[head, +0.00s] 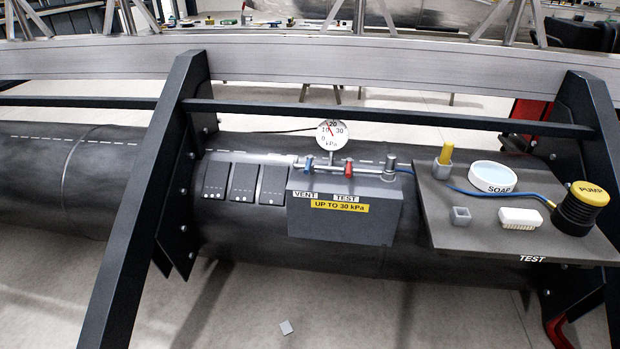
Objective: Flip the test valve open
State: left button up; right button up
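The grey valve box (343,222) sits on the dark float tube, with "VENT" and "TEST" labels and a yellow "UP TO 30 kPa" label. A small red valve handle (348,168) is on the pipe above the "TEST" label. A blue valve handle (308,163) is to its left, above "VENT". Both are too small to tell open from closed. A round pressure gauge (331,134) stands above the pipe, its red needle tilted up-left. Neither of my grippers is in view.
A grey board (462,219) at the right holds a soap dish (493,177), a white brush (520,219), a yellow-topped holder (445,157) and a pump (579,208). A blue hose joins pump and pipe. Dark frame posts flank the box, and a dark rail (400,118) crosses behind.

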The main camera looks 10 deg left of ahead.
aim_at(349, 160)
jog(key=u, duration=0.1)
jog(key=i, duration=1.8)
jog(key=z, duration=0.65)
